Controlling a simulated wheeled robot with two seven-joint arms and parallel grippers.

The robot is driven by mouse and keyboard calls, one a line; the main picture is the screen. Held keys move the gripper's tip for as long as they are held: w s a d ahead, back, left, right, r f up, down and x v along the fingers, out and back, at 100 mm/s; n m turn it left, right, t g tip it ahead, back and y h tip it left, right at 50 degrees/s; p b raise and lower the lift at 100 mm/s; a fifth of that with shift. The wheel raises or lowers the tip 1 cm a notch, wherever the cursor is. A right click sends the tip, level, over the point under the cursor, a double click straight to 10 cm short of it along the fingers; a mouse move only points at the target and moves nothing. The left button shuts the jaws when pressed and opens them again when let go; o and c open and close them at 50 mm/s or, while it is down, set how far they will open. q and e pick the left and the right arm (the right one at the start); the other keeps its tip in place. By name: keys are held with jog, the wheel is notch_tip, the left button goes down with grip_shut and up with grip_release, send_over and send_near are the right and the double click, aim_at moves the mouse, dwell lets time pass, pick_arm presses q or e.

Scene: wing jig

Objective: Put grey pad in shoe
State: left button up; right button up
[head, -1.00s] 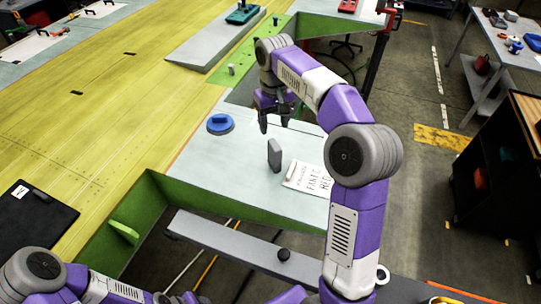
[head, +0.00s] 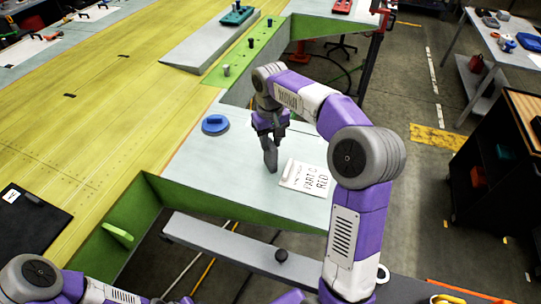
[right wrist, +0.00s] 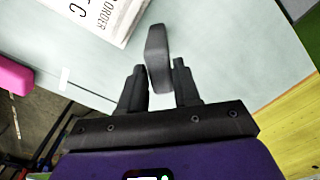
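The grey pad (head: 270,156) stands upright on the pale worktop, left of the printed paper. My right gripper (head: 270,137) is directly above it, pointing down. In the right wrist view, the fingers of this gripper (right wrist: 160,70) are open, and the pad (right wrist: 157,55) stands between and just beyond their tips, with small gaps at both sides. In the head view the fingers partly hide the pad's top. I cannot tell which part is the shoe. My left gripper is not in view; only part of its arm shows at the lower left.
A blue round piece (head: 215,123) sits on the worktop to the left. The printed paper (head: 305,177) lies close on the right. Green frame walls (head: 151,195) border an open gap, with a grey beam (head: 225,243) across it. A yellow panel (head: 110,100) extends left.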

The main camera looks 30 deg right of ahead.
grip_shut()
jog(key=shift+r, duration=0.15)
